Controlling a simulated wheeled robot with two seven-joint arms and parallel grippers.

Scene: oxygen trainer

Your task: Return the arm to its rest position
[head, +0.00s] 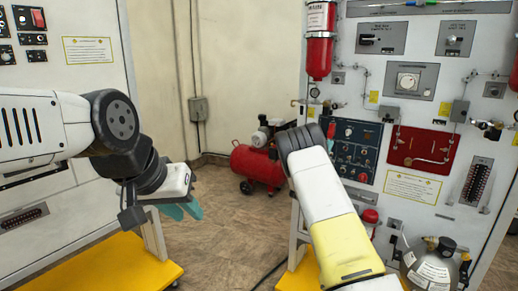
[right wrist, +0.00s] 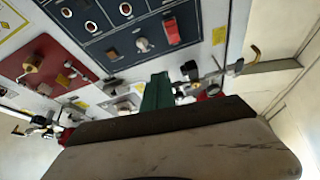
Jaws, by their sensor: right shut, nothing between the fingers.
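My right arm reaches up from the bottom of the head view toward the right-hand trainer panel (head: 445,100). My right gripper (right wrist: 157,92) shows in the right wrist view as green fingers together, with nothing seen between them. In the head view the wrist mostly hides it, and only a bit of green shows near the dark blue switch panel (head: 352,150). The switch panel also shows in the right wrist view (right wrist: 112,42), and I cannot tell whether the fingers touch anything. My left gripper (head: 182,209) hangs with teal fingers over the floor, near the left trainer; its opening is unclear.
The trainer carries a red panel (head: 418,150), a red cylinder (head: 320,45) and protruding valves. A grey gas bottle (head: 430,268) stands low at the right. A red compressor (head: 258,165) sits at the back. Yellow bases (head: 110,265) edge the floor, which is open between the trainers.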

